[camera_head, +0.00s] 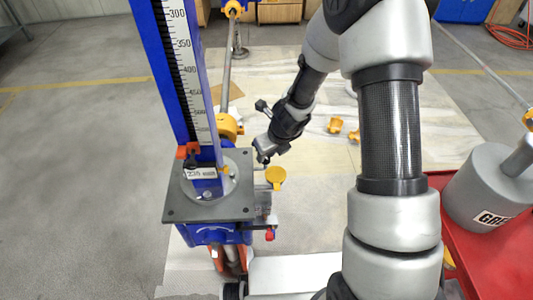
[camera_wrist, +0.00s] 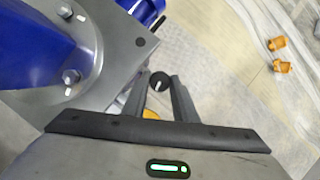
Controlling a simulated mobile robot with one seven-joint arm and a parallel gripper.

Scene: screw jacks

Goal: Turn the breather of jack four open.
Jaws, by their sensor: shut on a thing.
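The jack in front of me has a blue column with a scale (camera_head: 185,75) on a grey square plate (camera_head: 180,205). A small round black knob with a white mark (camera_wrist: 159,82), which looks like the breather, sits beside the plate's edge in the wrist view. My gripper (camera_wrist: 160,86) has a finger on each side of this knob and is shut on it. In the head view my gripper (camera_head: 262,157) is at the plate's right edge, and the knob is too small to make out there. I cannot read a jack number.
A yellow round cap (camera_head: 276,177) and a red knob (camera_head: 270,235) are on the jack's right side, close to my gripper. Yellow parts (camera_head: 336,125) lie on the floor sheet beyond. A grey weight (camera_head: 485,190) stands on a red surface (camera_head: 445,180) at the right.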

